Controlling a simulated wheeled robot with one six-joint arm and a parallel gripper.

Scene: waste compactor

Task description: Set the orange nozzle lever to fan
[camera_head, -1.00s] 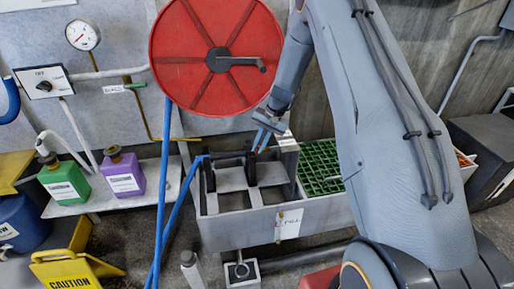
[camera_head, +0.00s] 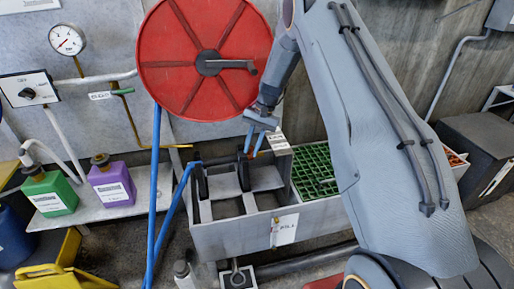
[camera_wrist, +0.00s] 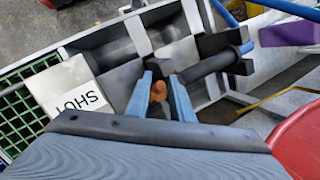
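The orange nozzle lever (camera_wrist: 158,91) shows in the wrist view as a small orange piece between my two blue fingertips. My gripper (camera_wrist: 160,97) is open around it, with a gap visible on the right finger's side; contact cannot be told. The dark nozzle (camera_wrist: 208,66) lies in black cradle blocks, to the right of the lever in the wrist view. In the head view, my gripper (camera_head: 255,140) points down at the right end of the nozzle (camera_head: 220,160) on the grey bin frame.
A red hose reel (camera_head: 207,60) hangs behind, close to my gripper. A blue hose (camera_head: 170,215) runs down from the nozzle's left end. A green grid (camera_head: 315,170) lies right of the cradle. Green (camera_head: 50,193) and purple (camera_head: 111,182) jugs stand on a shelf at left.

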